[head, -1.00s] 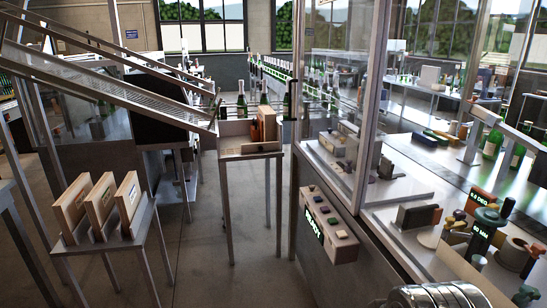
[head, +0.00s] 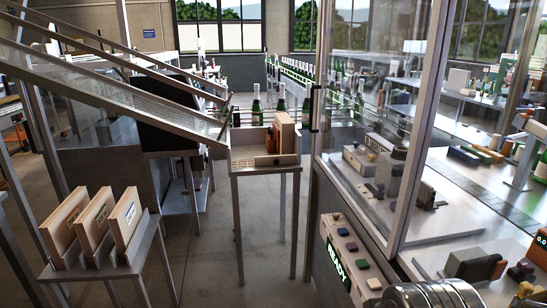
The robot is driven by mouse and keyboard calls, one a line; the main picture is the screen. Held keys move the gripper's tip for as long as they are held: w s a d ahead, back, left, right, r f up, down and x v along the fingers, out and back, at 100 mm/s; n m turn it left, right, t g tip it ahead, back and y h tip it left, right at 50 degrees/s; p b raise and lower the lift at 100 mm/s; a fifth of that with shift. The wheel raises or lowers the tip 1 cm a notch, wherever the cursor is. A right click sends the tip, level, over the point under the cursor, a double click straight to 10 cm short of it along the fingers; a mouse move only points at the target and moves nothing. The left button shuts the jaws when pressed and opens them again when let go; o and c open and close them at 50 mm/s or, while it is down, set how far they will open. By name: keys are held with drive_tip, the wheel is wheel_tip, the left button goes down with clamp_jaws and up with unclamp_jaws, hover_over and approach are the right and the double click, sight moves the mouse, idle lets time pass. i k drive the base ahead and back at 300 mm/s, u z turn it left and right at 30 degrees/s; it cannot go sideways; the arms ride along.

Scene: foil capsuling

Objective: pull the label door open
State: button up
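A clear glass panel (head: 370,85) in a grey metal frame stands on the machine at the right in the head view. It looks like the label door, and it appears closed. A dark upright handle (head: 315,108) sits at its left edge. No gripper fingers show. A ribbed metal cylinder at the bottom right seems to be part of my arm, well below and in front of the panel.
A control panel (head: 348,258) with a green READY display juts out below the glass. A small stand (head: 265,165) with a wooden box is left of the machine. A rack (head: 95,262) holds wooden boxes at the left. Open floor (head: 215,250) lies between them.

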sight(439, 12)
drive_tip(key=u, duration=0.2)
drive_tip(key=i, duration=1.4)
drive_tip(key=u, duration=0.55)
drive_tip(key=i, duration=2.05)
drive_tip(key=u, duration=0.25)
